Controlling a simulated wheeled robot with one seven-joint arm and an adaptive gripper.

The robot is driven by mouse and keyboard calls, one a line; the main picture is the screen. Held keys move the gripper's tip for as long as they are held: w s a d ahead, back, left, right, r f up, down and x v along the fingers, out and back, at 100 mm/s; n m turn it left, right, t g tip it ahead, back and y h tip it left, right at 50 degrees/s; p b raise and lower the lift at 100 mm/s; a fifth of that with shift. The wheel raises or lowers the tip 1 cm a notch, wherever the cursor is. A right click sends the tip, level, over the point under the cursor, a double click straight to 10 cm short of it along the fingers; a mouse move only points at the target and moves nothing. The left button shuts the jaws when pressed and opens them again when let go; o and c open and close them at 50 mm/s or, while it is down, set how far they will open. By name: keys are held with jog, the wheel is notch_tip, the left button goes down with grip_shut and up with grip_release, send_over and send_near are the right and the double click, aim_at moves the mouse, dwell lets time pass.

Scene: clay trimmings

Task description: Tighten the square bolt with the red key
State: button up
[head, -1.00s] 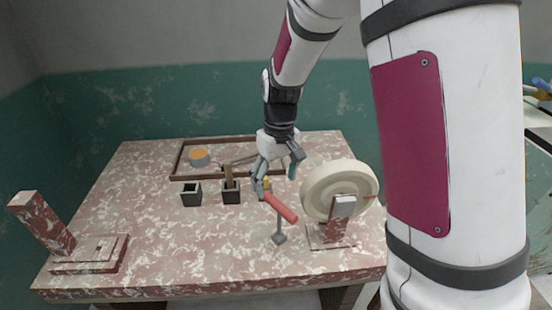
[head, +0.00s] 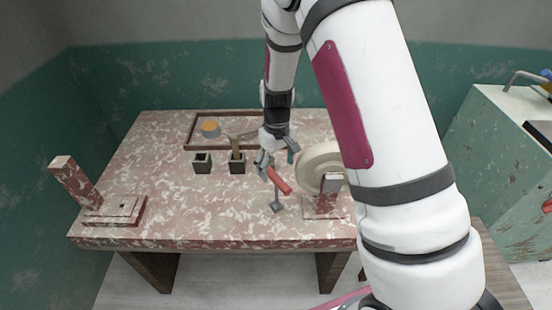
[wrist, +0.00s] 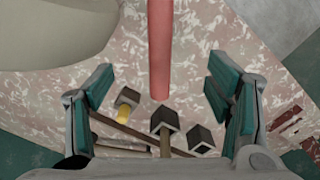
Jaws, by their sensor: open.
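The red key's handle (head: 279,180) slants over the table in front of my gripper, with a grey block on a stem (head: 277,206) below it. In the wrist view the red bar (wrist: 160,50) enters from the top and ends between my spread fingers. My gripper (head: 274,166) is open, with clear gaps on both sides of the bar in the wrist view (wrist: 158,90). I cannot make out the square bolt for certain; a small dark spot (head: 122,204) shows on the stepped block (head: 127,213) at the left.
A cream wheel (head: 318,163) on a stand is close to the right of my gripper. A framed tray (head: 191,132) lies at the back. The table's left middle (head: 165,185) is clear.

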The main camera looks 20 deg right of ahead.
aim_at(277, 177)
jog(key=shift+f+b, duration=1.15)
jog(key=shift+f, duration=2.15)
jog(key=shift+c, duration=0.5)
grip_shut()
